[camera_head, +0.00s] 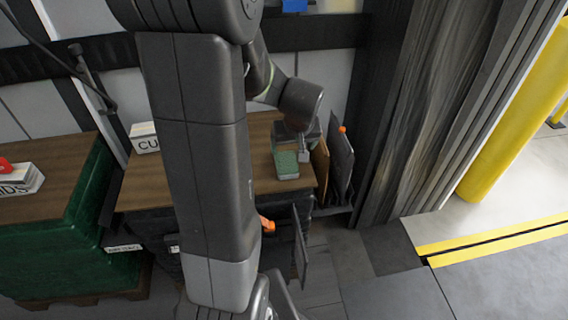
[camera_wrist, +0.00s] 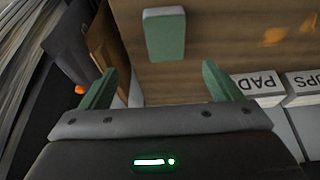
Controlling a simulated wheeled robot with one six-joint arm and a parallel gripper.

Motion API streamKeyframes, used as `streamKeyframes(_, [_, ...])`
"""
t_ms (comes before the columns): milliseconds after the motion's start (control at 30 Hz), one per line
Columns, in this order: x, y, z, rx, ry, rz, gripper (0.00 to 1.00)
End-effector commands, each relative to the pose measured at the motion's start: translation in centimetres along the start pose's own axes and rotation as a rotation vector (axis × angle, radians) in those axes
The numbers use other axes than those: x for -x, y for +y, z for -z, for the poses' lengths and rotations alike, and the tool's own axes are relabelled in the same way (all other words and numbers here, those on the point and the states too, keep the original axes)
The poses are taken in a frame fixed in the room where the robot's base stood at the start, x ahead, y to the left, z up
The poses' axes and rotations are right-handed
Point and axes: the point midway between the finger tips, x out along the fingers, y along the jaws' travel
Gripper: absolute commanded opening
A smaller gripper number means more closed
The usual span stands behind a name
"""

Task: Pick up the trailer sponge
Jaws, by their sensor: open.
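The sponge is a small green block with a pale end (camera_wrist: 165,38). It lies on the brown wooden top in the wrist view. In the head view the green sponge (camera_head: 287,166) is near the right end of that top, beside my gripper (camera_head: 303,150). My gripper also shows in the wrist view (camera_wrist: 160,80), its two green-padded fingers spread wide and nothing between them. The sponge is beyond the fingertips, roughly in line with the gap. Whether the fingers are level with it in height I cannot tell.
Upright dark and brown panels (camera_head: 341,160) stand close to the sponge at the right end of the wooden top (camera_head: 262,130). A white box with letters (camera_head: 144,137) is at the back left. A green-sided unit (camera_head: 85,215) stands further left. A yellow post (camera_head: 515,115) is far right.

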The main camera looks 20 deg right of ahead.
Motion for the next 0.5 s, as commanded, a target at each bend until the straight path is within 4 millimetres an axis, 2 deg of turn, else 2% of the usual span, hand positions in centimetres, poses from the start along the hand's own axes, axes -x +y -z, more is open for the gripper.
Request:
streamKeyframes(33, [-1.1,-0.1,-0.1,0.000,-0.005,0.002,0.85])
streamKeyframes(233, [-4.4,-0.1,-0.1,0.001,-0.005,0.002,0.85])
streamKeyframes(500, [-6.3,-0.1,-0.1,-0.001,-0.001,0.001,0.85])
